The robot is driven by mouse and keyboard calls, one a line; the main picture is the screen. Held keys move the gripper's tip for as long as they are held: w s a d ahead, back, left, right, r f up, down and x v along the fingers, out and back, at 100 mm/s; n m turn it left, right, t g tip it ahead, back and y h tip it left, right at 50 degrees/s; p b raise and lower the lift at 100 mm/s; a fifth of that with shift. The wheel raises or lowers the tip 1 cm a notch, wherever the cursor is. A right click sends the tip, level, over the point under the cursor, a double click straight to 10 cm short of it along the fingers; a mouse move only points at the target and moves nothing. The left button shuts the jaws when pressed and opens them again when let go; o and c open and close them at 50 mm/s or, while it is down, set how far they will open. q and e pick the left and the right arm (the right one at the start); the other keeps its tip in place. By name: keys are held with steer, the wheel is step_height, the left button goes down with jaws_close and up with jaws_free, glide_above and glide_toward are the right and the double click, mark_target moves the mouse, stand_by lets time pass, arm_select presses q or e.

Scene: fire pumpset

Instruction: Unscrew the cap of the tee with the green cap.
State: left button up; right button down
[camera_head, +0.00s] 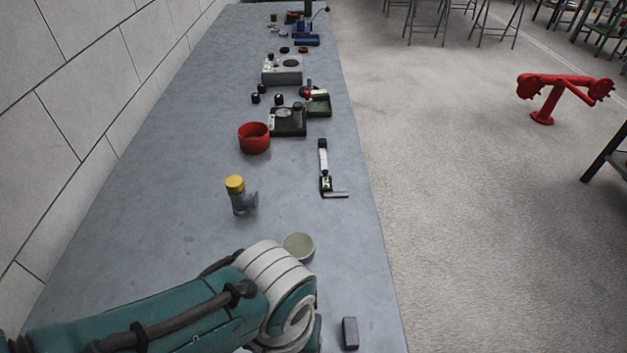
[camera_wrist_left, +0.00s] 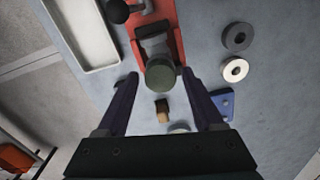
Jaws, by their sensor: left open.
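In the left wrist view, the dark green round cap (camera_wrist_left: 161,74) sits at the near end of a grey tee body (camera_wrist_left: 154,46). The tee rests in a red holder (camera_wrist_left: 171,16). My left gripper (camera_wrist_left: 158,76) is open, with one finger on each side of the cap and visible gaps between. I cannot tell the fingertips' height relative to the cap. The head view shows my left arm, but its gripper is hidden below the frame. A different grey tee with a yellow cap (camera_head: 235,184) stands on the bench there. My right gripper is not in view.
In the left wrist view, a white tray (camera_wrist_left: 82,32), a black knob (camera_wrist_left: 117,11), two rings (camera_wrist_left: 236,69), a small brown block (camera_wrist_left: 162,110) and a blue part (camera_wrist_left: 222,103) lie nearby. In the head view, a red cup (camera_head: 254,138) and a round disc (camera_head: 299,246) are on the bench.

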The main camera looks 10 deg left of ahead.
arm_select(q)
steer(key=m, duration=0.5)
steer(key=shift+m, duration=0.3)
steer(key=m, duration=1.5)
jaws_close()
